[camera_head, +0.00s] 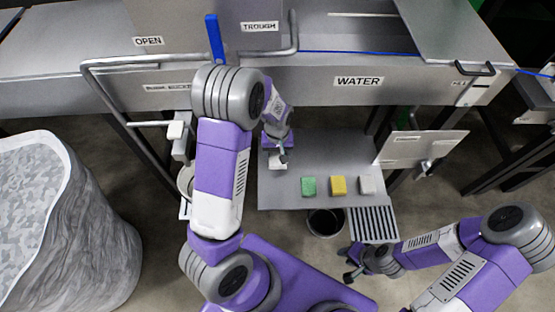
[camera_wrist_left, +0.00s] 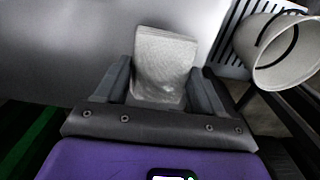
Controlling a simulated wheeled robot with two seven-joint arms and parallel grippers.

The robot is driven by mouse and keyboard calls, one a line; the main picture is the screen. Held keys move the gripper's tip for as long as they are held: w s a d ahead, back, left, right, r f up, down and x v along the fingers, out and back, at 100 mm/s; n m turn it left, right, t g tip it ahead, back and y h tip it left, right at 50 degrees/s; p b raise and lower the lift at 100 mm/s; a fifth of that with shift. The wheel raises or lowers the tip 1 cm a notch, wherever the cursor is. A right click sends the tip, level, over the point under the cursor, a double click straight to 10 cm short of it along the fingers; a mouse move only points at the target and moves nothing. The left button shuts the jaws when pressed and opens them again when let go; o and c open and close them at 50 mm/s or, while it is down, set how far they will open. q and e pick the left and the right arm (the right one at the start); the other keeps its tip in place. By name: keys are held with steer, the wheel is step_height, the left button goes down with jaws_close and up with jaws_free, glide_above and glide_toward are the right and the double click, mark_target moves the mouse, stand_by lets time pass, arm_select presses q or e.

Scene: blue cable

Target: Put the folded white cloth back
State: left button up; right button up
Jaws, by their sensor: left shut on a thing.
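A folded white cloth (camera_head: 278,162) is at the left end of the grey metal shelf (camera_head: 290,200) under the trough. My left gripper (camera_head: 280,152) reaches down over it and is shut on it. In the left wrist view the cloth (camera_wrist_left: 162,62) stands out between the two fingers of the left gripper (camera_wrist_left: 165,88). Whether the cloth touches the shelf I cannot tell. My right gripper (camera_head: 347,264) is low at the right, away from the shelf, with its fingers apart and empty.
A green block (camera_head: 308,187), a yellow block (camera_head: 338,185) and a whitish block (camera_head: 367,185) sit along the shelf's front. A slatted grate (camera_head: 374,224) and a dark bucket (camera_head: 325,223) are below. A pale bucket (camera_wrist_left: 282,52) shows in the wrist view. A large bin (camera_head: 60,225) stands left.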

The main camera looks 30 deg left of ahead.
mark_target(277, 155)
arm_select(q)
steer(key=shift+f+b, duration=0.5)
steer(key=shift+f, duration=1.1)
steer(key=shift+f, duration=0.2)
steer(key=o, duration=1)
steer(key=shift+r, duration=0.15)
step_height(277, 155, up, 12)
steer(key=p, duration=0.4)
